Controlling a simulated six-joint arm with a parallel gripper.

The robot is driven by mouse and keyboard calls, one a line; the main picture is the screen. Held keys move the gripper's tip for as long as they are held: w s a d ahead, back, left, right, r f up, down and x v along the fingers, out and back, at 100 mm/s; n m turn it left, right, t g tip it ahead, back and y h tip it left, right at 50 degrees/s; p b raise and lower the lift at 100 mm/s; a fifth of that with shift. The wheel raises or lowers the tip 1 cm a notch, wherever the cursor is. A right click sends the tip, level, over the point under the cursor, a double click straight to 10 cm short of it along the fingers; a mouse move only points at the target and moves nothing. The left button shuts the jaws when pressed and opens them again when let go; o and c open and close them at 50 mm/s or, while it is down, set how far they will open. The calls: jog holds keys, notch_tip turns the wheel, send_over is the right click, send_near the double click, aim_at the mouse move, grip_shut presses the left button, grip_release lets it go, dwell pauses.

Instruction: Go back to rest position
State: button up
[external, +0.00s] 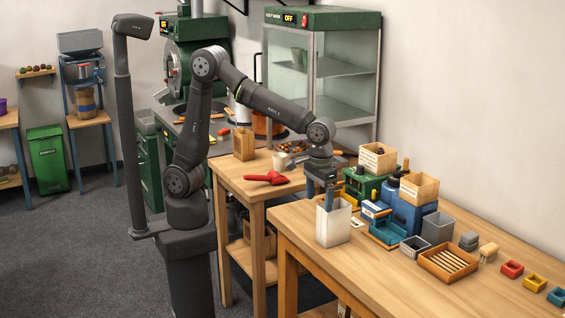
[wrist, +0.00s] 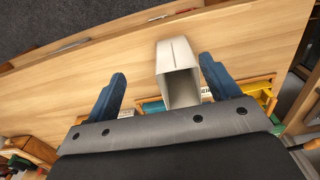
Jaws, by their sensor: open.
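My gripper (external: 329,200) hangs from the arm, pointing down, at the near left end of the right-hand wooden table. Its blue fingers are spread apart, and nothing shows held between them in the wrist view (wrist: 160,85). A white open-topped bag or box (external: 334,226) stands upright on the table below and in front of the gripper. In the wrist view the white container (wrist: 178,60) lies between the two fingers, nearer the right one, with a gap on both sides. Its inside looks empty in the part that shows.
Right of the white container (external: 334,226) stand a blue machine (external: 408,213), a teal tray (external: 388,236), a grey bin (external: 437,228) and a slatted wooden tray (external: 447,262). A green machine stands behind them. The table's front left (external: 345,262) is bare. Red-handled tool (external: 266,178) lies on the left table.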

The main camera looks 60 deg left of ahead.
jog(key=s+d+r, duration=0.1)
jog(key=s+r, duration=0.2)
jog(key=s, duration=0.2)
jog(key=w+a+n, duration=0.4)
jog(key=w+a, duration=0.7)
jog(key=a, duration=0.2)
jog(key=w+a+n, duration=0.5)
jog(key=w+a, duration=0.5)
jog(key=a, duration=0.4)
jog(key=w+a+n, duration=0.2)
jog(key=a+n, duration=0.1)
jog(key=a, duration=0.8)
jog(key=shift+a+f, duration=0.25)
jog(key=shift+a, duration=0.1)
jog(key=shift+w, duration=0.1)
jog(key=s+d+m, duration=0.2)
jog(key=d, duration=0.8)
jog(key=s+d+m, duration=0.3)
jog(key=d, duration=0.7)
jog(key=shift+s, duration=0.1)
